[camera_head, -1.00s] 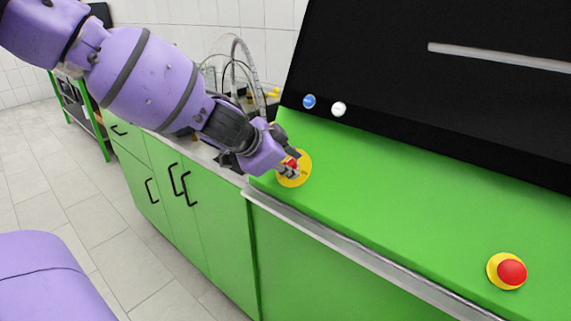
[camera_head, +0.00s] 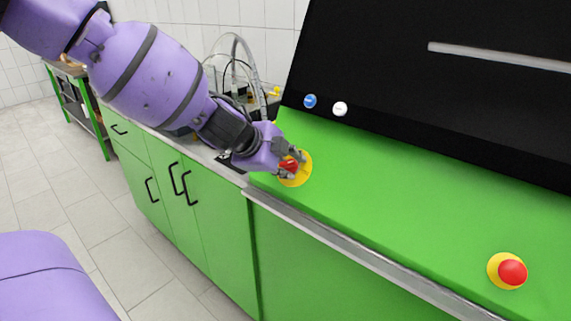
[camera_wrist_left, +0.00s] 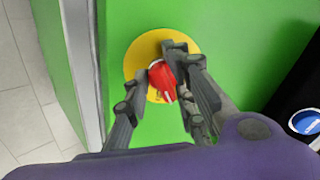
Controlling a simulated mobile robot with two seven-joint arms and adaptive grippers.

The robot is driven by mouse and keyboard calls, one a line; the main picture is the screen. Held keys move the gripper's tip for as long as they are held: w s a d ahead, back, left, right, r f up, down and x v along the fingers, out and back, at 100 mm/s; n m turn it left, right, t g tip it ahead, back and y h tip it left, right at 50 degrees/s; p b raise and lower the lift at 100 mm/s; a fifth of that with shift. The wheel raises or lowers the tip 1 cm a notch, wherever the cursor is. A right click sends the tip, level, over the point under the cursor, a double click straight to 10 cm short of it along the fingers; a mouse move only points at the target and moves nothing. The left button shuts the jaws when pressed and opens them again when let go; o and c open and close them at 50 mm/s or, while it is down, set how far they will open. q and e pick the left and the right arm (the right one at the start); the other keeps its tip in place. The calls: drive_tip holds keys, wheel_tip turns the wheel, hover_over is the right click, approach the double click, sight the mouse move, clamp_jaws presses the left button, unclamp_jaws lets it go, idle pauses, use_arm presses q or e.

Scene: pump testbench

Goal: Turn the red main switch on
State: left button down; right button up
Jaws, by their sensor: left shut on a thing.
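The red main switch (camera_head: 289,166) sits on a round yellow plate (camera_head: 303,178) at the left end of the green panel. It also shows in the left wrist view as a red knob (camera_wrist_left: 162,80) on the yellow plate (camera_wrist_left: 139,53). My left gripper (camera_head: 291,163) is at the switch, its fingers shut on the red knob. In the left wrist view the fingers (camera_wrist_left: 157,84) lie on either side of the knob and partly hide it. My right gripper is not in view.
A red mushroom button (camera_head: 512,272) on a yellow base is at the panel's right. A blue button (camera_head: 309,101) and a white button (camera_head: 340,109) sit on the black upper panel. Green cabinets (camera_head: 205,215) stand at the left.

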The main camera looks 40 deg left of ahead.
sight(287, 162)
use_arm(q)
drive_tip(key=shift+w+r, duration=0.35)
drive_tip(key=shift+r, duration=0.15)
drive_tip(key=m, duration=0.3)
drive_tip(key=shift+m, duration=0.3)
drive_tip(key=c, duration=1.7)
unclamp_jaws()
drive_tip(key=o, duration=0.6)
drive_tip(key=shift+d+f, duration=0.1)
drive_tip(key=shift+f, duration=0.15)
drive_tip(key=shift+s, duration=0.15)
drive_tip(key=shift+p+v, duration=1.85)
drive_tip(key=shift+v, duration=0.25)
drive_tip(key=shift+p+v, duration=0.65)
drive_tip(key=shift+v, duration=0.25)
drive_tip(key=shift+f, duration=0.15)
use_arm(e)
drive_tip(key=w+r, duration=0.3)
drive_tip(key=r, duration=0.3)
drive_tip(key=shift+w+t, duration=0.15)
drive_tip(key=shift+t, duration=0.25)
